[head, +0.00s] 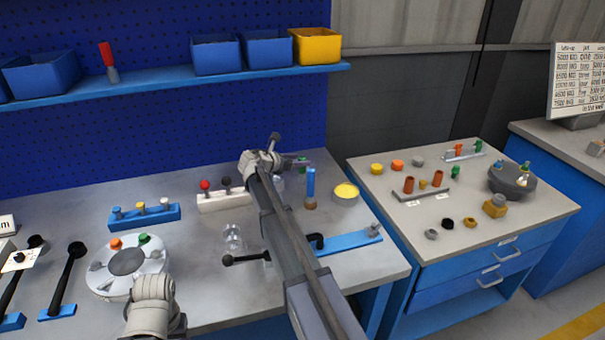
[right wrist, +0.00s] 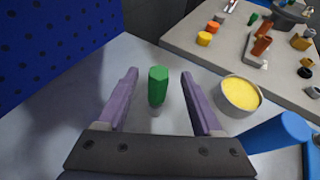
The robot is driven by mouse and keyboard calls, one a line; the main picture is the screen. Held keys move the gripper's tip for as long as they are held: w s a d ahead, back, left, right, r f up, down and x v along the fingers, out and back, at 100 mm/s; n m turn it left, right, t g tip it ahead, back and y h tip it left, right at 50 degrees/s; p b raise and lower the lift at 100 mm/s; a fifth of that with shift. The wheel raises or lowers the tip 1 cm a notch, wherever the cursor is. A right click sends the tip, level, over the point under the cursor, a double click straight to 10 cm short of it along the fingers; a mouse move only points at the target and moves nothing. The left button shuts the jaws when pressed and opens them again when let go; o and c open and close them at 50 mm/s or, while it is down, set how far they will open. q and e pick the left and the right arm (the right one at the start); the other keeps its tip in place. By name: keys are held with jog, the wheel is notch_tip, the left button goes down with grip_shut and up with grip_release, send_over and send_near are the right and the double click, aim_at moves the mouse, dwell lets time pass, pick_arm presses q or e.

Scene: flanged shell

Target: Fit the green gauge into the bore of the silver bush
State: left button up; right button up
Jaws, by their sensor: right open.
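A green gauge (right wrist: 158,82) with a pale silver lower part stands upright in the right wrist view, between the two purple fingers of my right gripper (right wrist: 159,74). The fingers are open, with a gap on each side of it. In the head view the right gripper (head: 298,162) is over the far part of the left bench, and a bit of green (head: 302,158) shows at its fingers. I cannot tell for sure which silver piece is the bush; a shiny silver piece (head: 233,238) stands left of my right arm. My left gripper is not in view.
A yellow-filled round dish (head: 345,192) and a blue-handled tool (head: 311,183) stand right of the right gripper. A white block with knobs (head: 222,201) is to its left. The blue pegboard (head: 130,130) rises behind. A second bench (head: 385,185) holds several small parts.

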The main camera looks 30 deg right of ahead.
jog(key=shift+r+b+x, duration=0.2)
jog(key=shift+b+x, duration=0.55)
jog(key=shift+x, duration=1.9)
jog(key=shift+w+r, duration=0.1)
jog(key=shift+c, duration=0.4)
grip_shut()
